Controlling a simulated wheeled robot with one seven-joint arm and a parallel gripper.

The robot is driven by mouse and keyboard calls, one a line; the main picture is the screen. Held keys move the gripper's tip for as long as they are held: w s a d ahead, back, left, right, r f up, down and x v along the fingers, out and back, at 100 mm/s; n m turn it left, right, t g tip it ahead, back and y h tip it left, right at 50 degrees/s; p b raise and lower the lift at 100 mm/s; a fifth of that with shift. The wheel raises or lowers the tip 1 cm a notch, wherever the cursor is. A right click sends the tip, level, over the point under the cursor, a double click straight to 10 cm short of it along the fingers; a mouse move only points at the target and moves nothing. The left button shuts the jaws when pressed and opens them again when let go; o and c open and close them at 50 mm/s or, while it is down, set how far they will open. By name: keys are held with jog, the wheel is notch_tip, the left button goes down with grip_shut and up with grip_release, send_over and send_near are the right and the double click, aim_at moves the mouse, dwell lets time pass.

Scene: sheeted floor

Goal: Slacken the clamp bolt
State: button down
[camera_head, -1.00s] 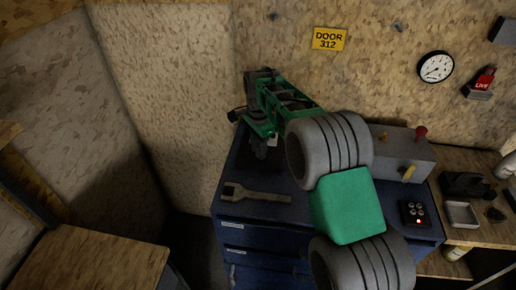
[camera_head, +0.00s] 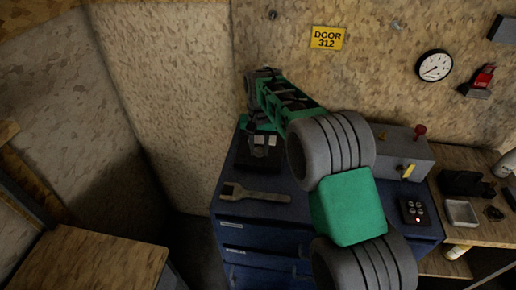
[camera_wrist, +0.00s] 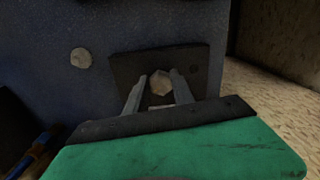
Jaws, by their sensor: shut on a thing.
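The clamp bolt (camera_wrist: 161,80) shows in the wrist view as a pale, faceted head in front of a dark plate (camera_wrist: 196,60). My gripper (camera_wrist: 160,92) has one grey finger on each side of the bolt head and is shut on it. The bolt's shank is hidden. In the head view my gripper (camera_head: 260,146) is at the back left of the blue cabinet top, beside a dark block (camera_head: 246,160). The bolt cannot be made out there. A grey open-ended wrench (camera_head: 258,195) lies flat near the cabinet's front edge, apart from my gripper.
A grey box (camera_head: 400,150) with a red knob and yellow lever stands at the cabinet's back right. A small black button box (camera_head: 414,212) is in front of it. The wrist view shows a blue-and-orange handled tool (camera_wrist: 38,148) at lower left and a pale round disc (camera_wrist: 80,58).

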aim_at(260, 150)
jog(key=n, duration=0.5)
jog(key=shift+w+d+r+n, duration=0.1)
jog(key=shift+n, duration=0.2)
jog(key=shift+w+d+n, duration=0.1)
jog(key=shift+n, duration=2.1)
jog(key=c, duration=1.1)
grip_release()
notch_tip(260, 150, up, 8)
jog(key=shift+f+b, duration=0.15)
jog(key=shift+b, duration=0.4)
